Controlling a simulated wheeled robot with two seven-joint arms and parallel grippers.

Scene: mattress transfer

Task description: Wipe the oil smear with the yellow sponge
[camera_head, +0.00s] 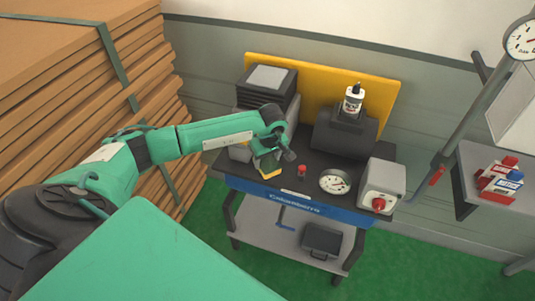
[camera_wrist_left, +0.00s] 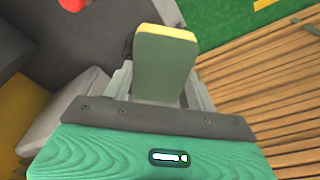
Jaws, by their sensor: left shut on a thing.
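A sponge with a green body and a yellow layer shows in the left wrist view (camera_wrist_left: 165,65), upright between the fingers. My left gripper (camera_head: 268,158) is shut on it. In the head view the sponge (camera_head: 267,164) hangs at the front left part of the dark bench top (camera_head: 310,178); I cannot tell whether it touches the surface. I cannot make out the oil smear in either view; the gripper and sponge may cover part of the bench. My right gripper is not in view.
On the bench stand a red-topped knob (camera_head: 301,170), a round gauge (camera_head: 334,181), a grey box with a red button (camera_head: 382,186) and a white bottle (camera_head: 353,101) on a dark block. Stacked brown boards (camera_head: 90,90) rise at left. Small boxes (camera_head: 498,178) lie on a shelf at right.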

